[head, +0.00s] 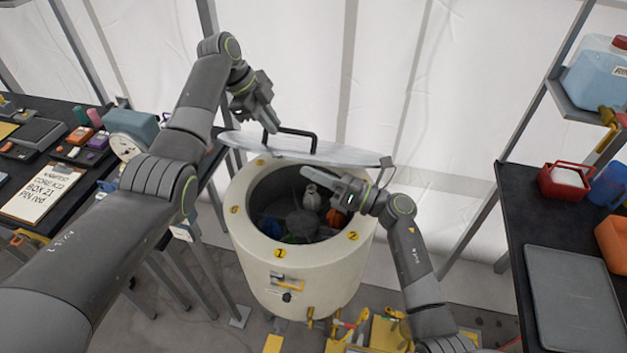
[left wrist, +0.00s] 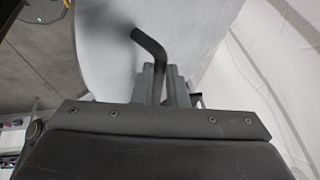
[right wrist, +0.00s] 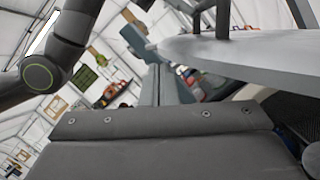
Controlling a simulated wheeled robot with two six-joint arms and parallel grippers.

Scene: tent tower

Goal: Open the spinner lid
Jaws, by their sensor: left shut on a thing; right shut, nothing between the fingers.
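The spinner (head: 310,285) is a cream drum with numbered yellow marks on its rim, standing on the floor at the middle of the head view. Its pale lid (head: 345,154) is tilted up at the back, leaving the mouth uncovered, with several coloured items inside. The lid's dark bar handle (head: 298,133) stands on its top face. My left gripper (head: 270,120) is shut on the handle's left end; the left wrist view shows the handle (left wrist: 150,45) between the fingers. My right gripper (head: 322,178) is shut and empty over the open mouth, below the lid (right wrist: 240,50).
A dark table (head: 60,110) with a clipboard, a dial scale and small devices is at left. A dark bench (head: 515,230) with a grey tray and red box is at right. Yellow items (head: 375,330) lie in front of the drum. White tent walls stand behind.

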